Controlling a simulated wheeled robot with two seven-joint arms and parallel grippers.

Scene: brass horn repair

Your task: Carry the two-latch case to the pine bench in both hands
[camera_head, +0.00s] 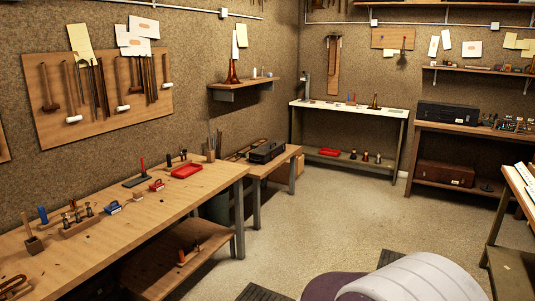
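Which case is the two-latch case I cannot tell at this size. A long black case (447,113) lies on top of the dark wooden bench at the right. A reddish-brown case (446,174) with small bright spots on its front lies on that bench's lower shelf. A smaller dark box (267,151) lies on the low wooden bench at the middle. The long pale wooden bench at the left, likely the pine bench (110,222), carries tools, small parts and a red tray (187,170). Neither of my grippers is in view.
Open concrete floor (340,215) lies between the benches. A white-topped table (350,109) stands at the back. Another table edge (520,190) juts in at the right. Dark floor mats (263,292) lie at the front. The left bench has a lower shelf (165,270).

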